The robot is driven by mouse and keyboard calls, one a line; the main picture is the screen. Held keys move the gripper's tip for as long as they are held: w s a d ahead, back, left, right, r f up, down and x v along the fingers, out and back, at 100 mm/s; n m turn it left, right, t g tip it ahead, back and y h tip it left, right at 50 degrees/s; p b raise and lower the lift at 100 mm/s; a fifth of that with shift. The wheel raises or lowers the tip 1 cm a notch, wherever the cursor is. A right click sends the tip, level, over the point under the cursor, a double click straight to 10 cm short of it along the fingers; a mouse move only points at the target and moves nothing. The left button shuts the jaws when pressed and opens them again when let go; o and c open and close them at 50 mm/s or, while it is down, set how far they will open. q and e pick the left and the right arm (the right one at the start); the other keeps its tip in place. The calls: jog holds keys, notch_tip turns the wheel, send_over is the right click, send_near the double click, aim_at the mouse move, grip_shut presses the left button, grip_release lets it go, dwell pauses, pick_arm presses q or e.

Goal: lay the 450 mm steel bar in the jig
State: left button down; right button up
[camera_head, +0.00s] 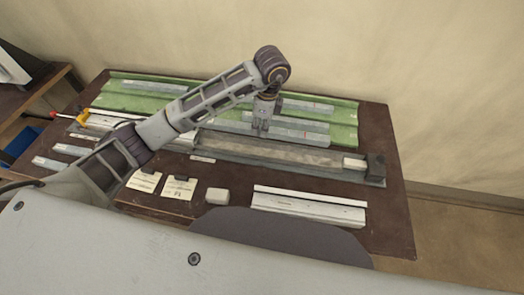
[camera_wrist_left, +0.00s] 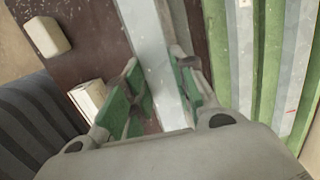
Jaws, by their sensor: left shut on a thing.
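My left gripper (camera_head: 262,130) is shut on a long pale grey steel bar (camera_head: 300,132), gripping it across its width. In the head view the bar shows in front of the green rack's front part; its exact height is hard to tell. In the left wrist view the bar (camera_wrist_left: 150,40) runs between the two green-padded fingers (camera_wrist_left: 162,92). The jig (camera_head: 270,152) is a long grey channel just in front of the rack, with a dark end block (camera_head: 375,167) and a pale piece (camera_head: 353,162) at its right end. My right gripper is not in view.
The green rack (camera_head: 345,118) at the back holds other grey bars (camera_head: 308,107). In front lie a white block (camera_head: 217,196), pale profiles (camera_head: 310,207) and two cards (camera_head: 180,187). Short bars (camera_head: 75,150) and a red-and-yellow tool (camera_head: 83,116) are at the left.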

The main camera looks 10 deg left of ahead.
pick_arm(q)
jog(key=shift+f, duration=0.1)
jog(key=shift+f+p, duration=0.4)
jog(key=shift+f, duration=2.55)
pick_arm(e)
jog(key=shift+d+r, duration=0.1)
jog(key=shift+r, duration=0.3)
pick_arm(q)
jog(key=shift+f, duration=1.9)
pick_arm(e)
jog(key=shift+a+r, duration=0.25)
pick_arm(q)
jog(key=shift+f, duration=0.3)
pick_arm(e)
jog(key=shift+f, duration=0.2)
